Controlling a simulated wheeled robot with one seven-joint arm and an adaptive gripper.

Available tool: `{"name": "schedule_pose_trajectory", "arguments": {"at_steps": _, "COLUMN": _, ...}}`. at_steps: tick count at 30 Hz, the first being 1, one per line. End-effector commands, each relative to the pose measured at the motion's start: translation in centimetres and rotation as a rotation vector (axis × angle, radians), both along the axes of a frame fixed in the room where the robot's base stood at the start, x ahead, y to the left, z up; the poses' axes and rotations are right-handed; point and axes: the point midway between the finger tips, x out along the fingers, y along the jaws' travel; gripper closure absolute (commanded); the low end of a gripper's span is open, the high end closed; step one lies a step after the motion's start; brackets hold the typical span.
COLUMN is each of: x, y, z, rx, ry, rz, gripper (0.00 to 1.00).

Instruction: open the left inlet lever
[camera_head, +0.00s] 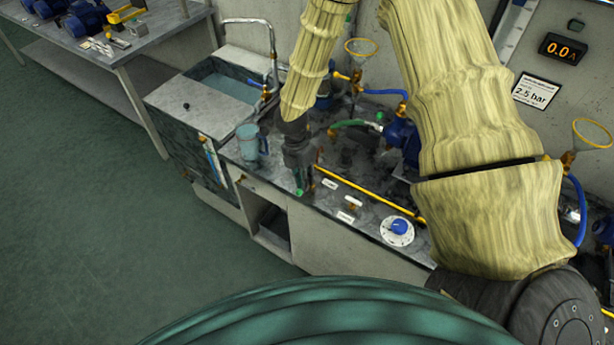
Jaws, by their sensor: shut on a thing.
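My gripper (304,187) points down over the front of the grey bench, at the left end of a yellow pipe (370,193). Its green-tipped fingers are shut on the left inlet lever. The fingers hide most of that lever, so its angle cannot be told. A small white label (330,184) lies just right of the fingers. A second small lever (352,204) with a label below it stands further right along the bench, apart from my gripper.
A blue knob on a white dial (398,228) is on the bench to the right. A grey-blue jug (248,142) stands left of my gripper, near the sink (212,88). Pumps and hoses crowd the back. The green floor at left is clear.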

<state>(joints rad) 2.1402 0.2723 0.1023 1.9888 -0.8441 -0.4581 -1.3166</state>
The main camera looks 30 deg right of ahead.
Motion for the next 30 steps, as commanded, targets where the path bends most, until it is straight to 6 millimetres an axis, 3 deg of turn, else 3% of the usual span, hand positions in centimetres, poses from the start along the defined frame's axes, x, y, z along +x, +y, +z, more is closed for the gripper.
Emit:
{"name": "schedule_pose_trajectory", "arguments": {"at_steps": 9, "x": -0.30, "y": 0.30, "z": -0.02, "rx": 0.004, "ry": -0.001, "rz": 0.100, "gripper": 1.00}}
{"name": "schedule_pose_trajectory", "arguments": {"at_steps": 23, "x": -0.46, "y": 0.28, "z": -0.12, "rx": 0.005, "ry": 0.002, "rz": 0.114, "gripper": 1.00}}
{"name": "schedule_pose_trajectory", "arguments": {"at_steps": 24, "x": -0.47, "y": 0.28, "z": -0.13, "rx": 0.004, "ry": 0.003, "rz": 0.114, "gripper": 0.90}}
{"name": "schedule_pose_trajectory", "arguments": {"at_steps": 27, "x": -0.49, "y": 0.24, "z": -0.14, "rx": 0.004, "ry": 0.003, "rz": 0.113, "gripper": 0.72}}
{"name": "schedule_pose_trajectory", "arguments": {"at_steps": 30, "x": -0.46, "y": 0.17, "z": -0.11, "rx": 0.003, "ry": 0.002, "rz": 0.112, "gripper": 0.69}}
